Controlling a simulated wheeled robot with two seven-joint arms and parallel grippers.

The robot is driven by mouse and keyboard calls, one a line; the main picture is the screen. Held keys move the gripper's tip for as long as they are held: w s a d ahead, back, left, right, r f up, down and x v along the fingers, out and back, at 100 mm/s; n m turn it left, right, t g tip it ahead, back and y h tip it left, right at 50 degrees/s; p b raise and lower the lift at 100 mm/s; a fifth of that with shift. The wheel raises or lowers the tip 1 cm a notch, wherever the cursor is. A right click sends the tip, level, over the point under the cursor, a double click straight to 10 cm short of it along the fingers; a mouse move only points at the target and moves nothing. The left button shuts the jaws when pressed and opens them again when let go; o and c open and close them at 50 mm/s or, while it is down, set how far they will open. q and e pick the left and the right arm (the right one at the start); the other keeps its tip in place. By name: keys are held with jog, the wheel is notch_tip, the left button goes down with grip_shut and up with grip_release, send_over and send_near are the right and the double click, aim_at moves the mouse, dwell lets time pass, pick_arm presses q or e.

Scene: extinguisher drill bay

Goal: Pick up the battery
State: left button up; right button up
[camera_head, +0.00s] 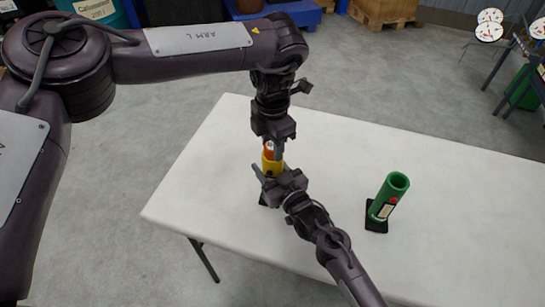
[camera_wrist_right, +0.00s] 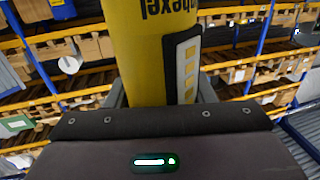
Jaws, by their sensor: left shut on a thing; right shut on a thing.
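A yellow cylinder (camera_head: 271,166) stands upright over the table, with a small orange-red piece (camera_head: 268,150) showing at its top. I cannot tell whether the battery is the orange-red piece or the yellow cylinder. My left gripper (camera_head: 275,147) points down from above and is shut on the orange-red piece. My right gripper (camera_head: 268,178) comes from the front right and is shut on the yellow cylinder, hiding its lower part.
A green tube (camera_head: 388,196) with an open top stands on a black base (camera_head: 376,225) to the right on the white table (camera_head: 210,190). A black base edge (camera_head: 263,201) shows below the yellow cylinder. The table's left part and far right part are clear.

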pick_arm(q)
grip_shut()
jog(key=shift+r, duration=0.1)
notch_tip(320, 180, up, 10)
dwell(0.3)
pick_arm(e)
jog(key=o, duration=1.4)
